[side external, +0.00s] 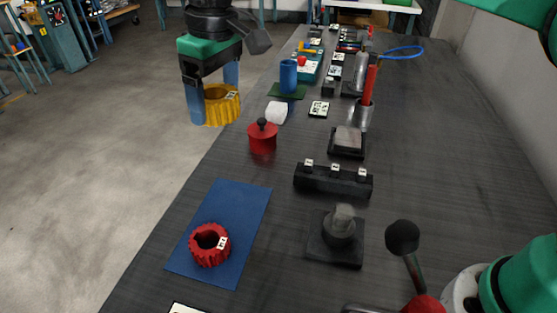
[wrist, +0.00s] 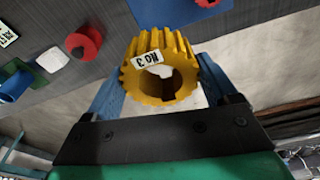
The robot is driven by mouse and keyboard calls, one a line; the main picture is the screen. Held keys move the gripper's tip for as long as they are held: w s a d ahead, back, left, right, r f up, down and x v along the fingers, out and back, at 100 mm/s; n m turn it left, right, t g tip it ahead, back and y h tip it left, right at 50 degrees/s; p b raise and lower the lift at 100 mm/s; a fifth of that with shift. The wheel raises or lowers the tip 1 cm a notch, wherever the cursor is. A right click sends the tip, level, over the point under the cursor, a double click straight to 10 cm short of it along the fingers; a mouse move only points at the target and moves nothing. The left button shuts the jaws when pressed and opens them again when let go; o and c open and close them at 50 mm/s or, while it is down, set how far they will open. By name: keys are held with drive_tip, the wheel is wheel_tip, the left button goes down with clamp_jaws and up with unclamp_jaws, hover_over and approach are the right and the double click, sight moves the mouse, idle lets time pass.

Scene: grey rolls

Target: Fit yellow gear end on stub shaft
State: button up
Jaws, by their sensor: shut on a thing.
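The yellow gear (side external: 222,105) is a toothed ring with a central bore and a small white label. My gripper (side external: 215,100) is shut on it, a blue finger on either side, and holds it in the air near the table's left edge. In the wrist view the yellow gear (wrist: 160,75) shows its label reading "No 3" and a keyed bore. The stub shaft (side external: 341,225), a grey upright stub on a dark square base, appears to be the one at the front middle of the table. It is well away from my gripper, and nothing is on it.
A red gear (side external: 209,245) lies on a blue mat (side external: 232,196) at the front left. A red knobbed pot (side external: 262,138) stands near the left edge. A black block (side external: 333,180) and a ball-topped lever (side external: 403,237) flank the stub.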

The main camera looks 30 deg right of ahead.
hover_over(343, 212)
wheel_tip(343, 212, down, 5)
drive_tip(key=shift+f, duration=0.1)
drive_tip(key=shift+f, duration=2.85)
drive_tip(key=shift+f, duration=0.1)
drive_tip(key=shift+f, duration=2.1)
drive_tip(key=o, duration=1.5)
